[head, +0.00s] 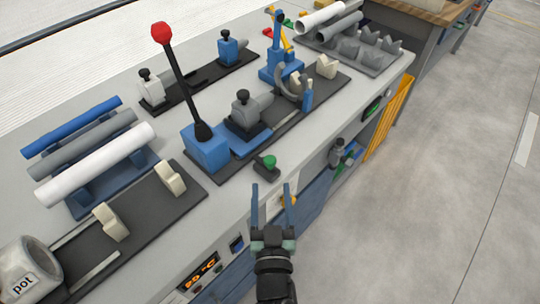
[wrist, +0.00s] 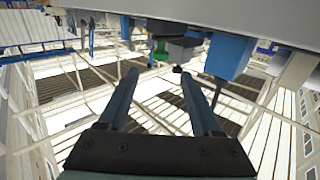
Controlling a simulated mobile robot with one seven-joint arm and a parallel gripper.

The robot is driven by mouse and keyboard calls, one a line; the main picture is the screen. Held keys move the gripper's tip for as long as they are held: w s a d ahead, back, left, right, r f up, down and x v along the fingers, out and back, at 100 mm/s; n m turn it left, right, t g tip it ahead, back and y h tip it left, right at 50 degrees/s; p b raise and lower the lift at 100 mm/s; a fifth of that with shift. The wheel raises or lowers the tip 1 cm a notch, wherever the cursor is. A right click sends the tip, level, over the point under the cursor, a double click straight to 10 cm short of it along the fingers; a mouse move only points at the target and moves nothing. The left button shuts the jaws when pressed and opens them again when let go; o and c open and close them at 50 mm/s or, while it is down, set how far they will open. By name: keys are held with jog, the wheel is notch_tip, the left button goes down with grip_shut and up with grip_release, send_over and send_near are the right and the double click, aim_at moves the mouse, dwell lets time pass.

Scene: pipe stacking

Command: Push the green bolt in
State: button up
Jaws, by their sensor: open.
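The green bolt (head: 269,161) shows as a green knob on a small dark block at the front edge of the workbench. My gripper (head: 271,187) is open and empty, with its two blue fingers apart, in front of the bench edge and just short of the bolt in the head view. How far the bolt sticks out is too small to tell.
A blue block with a red-knobbed lever (head: 205,146) stands behind the bolt, beside a clamp fixture (head: 247,112). Pipes (head: 95,165) lie on a rack at the left. The floor at the right is clear.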

aim_at(270, 165)
jog(key=w, duration=0.9)
jog(key=shift+w+b, duration=0.2)
jog(key=shift+b, duration=0.15)
grip_shut()
dwell(0.9)
